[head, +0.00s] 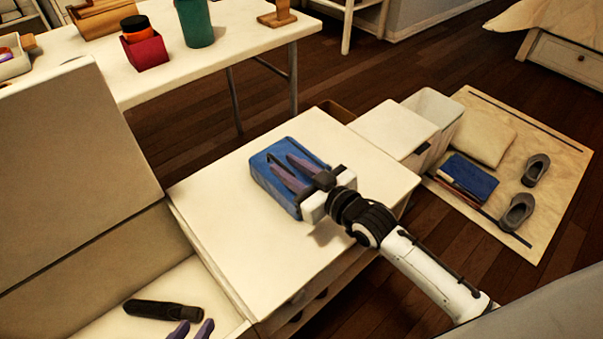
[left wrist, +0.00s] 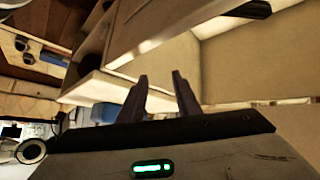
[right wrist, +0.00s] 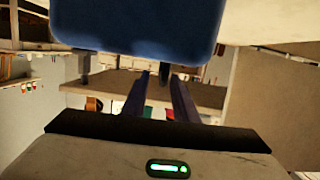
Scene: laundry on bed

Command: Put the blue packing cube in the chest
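The blue packing cube (head: 272,172) lies on the cream cabinet top (head: 255,235) in the head view. It fills the top of the right wrist view (right wrist: 140,25). My right gripper (head: 285,170) is over the cube, its fingers apart and nothing visible between them. Whether they touch the cube I cannot tell. The chest (head: 115,265) stands at the left with its lid (head: 70,170) raised. A black object (head: 163,310) lies inside it. My left gripper (head: 192,330) is at the chest's near part, fingers apart and empty; most of it is outside the head view.
A white table (head: 220,55) with a red box (head: 144,50) and a green container (head: 195,22) stands behind. White bins (head: 395,130) stand right of the cabinet. A mat (head: 550,215) holds shoes, a cushion and a dark blue item (head: 468,177).

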